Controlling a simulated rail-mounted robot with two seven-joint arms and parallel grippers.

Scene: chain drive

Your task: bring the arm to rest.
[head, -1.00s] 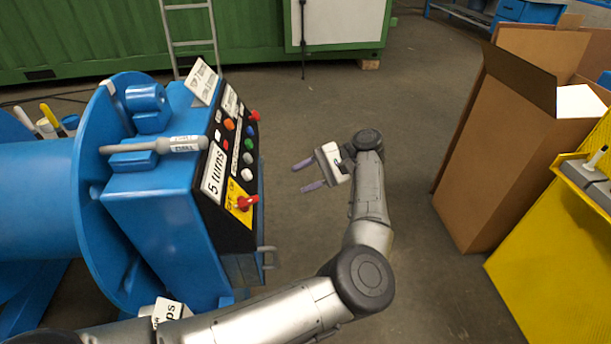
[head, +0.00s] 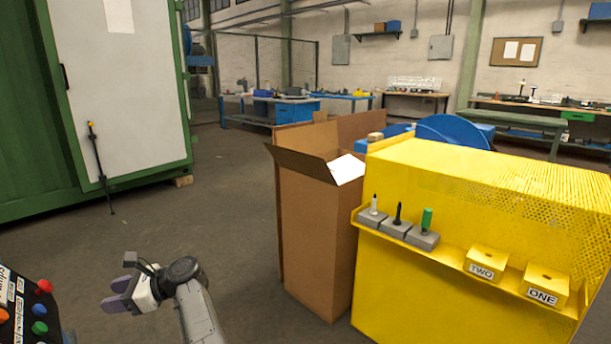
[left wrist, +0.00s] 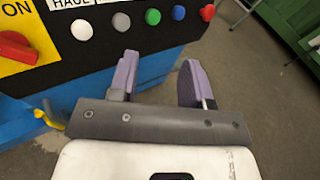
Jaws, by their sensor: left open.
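My left gripper (head: 120,296) is at the lower left of the head view, open and empty, with its two purple fingers pointing left toward the control panel (head: 22,310). In the left wrist view the two purple fingers (left wrist: 157,82) stand apart with nothing between them. Beyond them is the panel with a red switch (left wrist: 16,46) and a row of white, grey, green, blue and red buttons. The fingertips look apart from the panel. My right gripper is not in view.
A tall open cardboard box (head: 318,235) stands right of my left arm. Beside it is a yellow guard (head: 450,290) with a shelf of tools and blocks marked TWO and ONE. A green container (head: 20,120) stands at the left. The floor (head: 215,215) between is clear.

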